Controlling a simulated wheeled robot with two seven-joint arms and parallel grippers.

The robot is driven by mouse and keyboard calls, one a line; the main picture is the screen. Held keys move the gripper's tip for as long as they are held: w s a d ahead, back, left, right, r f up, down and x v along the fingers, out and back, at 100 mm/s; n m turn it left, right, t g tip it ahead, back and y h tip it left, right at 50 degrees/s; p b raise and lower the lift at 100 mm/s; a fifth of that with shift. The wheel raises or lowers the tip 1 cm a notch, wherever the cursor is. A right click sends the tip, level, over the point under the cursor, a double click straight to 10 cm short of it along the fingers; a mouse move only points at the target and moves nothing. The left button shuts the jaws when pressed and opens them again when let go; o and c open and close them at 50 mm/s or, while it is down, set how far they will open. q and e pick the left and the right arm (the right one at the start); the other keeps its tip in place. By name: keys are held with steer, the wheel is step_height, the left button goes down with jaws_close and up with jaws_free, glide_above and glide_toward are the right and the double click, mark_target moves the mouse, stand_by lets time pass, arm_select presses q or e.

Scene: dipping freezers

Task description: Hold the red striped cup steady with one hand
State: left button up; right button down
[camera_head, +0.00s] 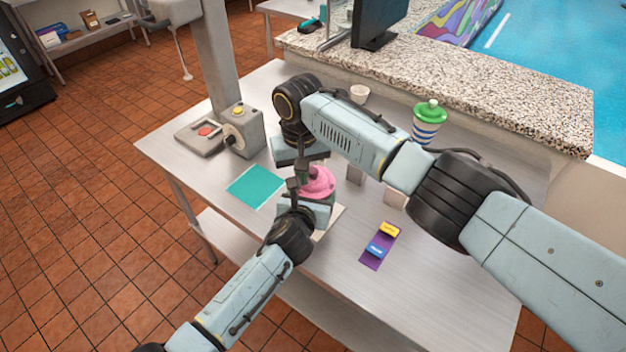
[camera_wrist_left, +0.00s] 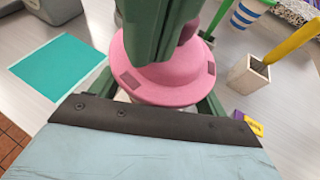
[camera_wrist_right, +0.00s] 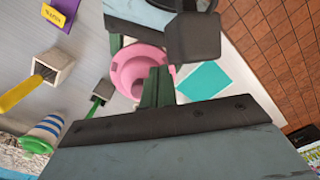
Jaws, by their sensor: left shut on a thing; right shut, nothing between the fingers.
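A cup with a pink domed lid (camera_head: 318,182) stands near the table's middle. Its body is mostly hidden by the lid and my grippers, so I cannot make out red stripes. The pink lid fills the centre of the left wrist view (camera_wrist_left: 165,82) and also shows in the right wrist view (camera_wrist_right: 128,70). My left gripper (camera_head: 312,203) comes in low from the front and is shut on the cup, its green fingers on both sides below the lid's brim. My right gripper (camera_wrist_right: 157,88) is shut and empty, its fingers right at the lid's top; I cannot tell whether they touch it.
A blue striped cup with a green lid (camera_head: 429,118) stands at the back right. A small white cup (camera_head: 359,93), a teal mat (camera_head: 256,187), a grey device with buttons (camera_head: 240,130) and a purple card with yellow and blue labels (camera_head: 372,262) are on the table (camera_head: 330,277).

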mark_target(331, 187)
steer(key=shift+w+d, duration=0.2)
steer(key=shift+d, duration=0.95)
steer(key=shift+w+d, duration=0.2)
steer(key=shift+d, duration=0.9)
steer(key=shift+w+d, duration=0.2)
steer(key=shift+d, duration=0.95)
steer(key=shift+f, duration=0.4)
steer(key=shift+f, duration=0.5)
steer(key=shift+r, duration=1.1)
steer(key=shift+f, duration=0.2)
steer(key=shift+f, duration=0.9)
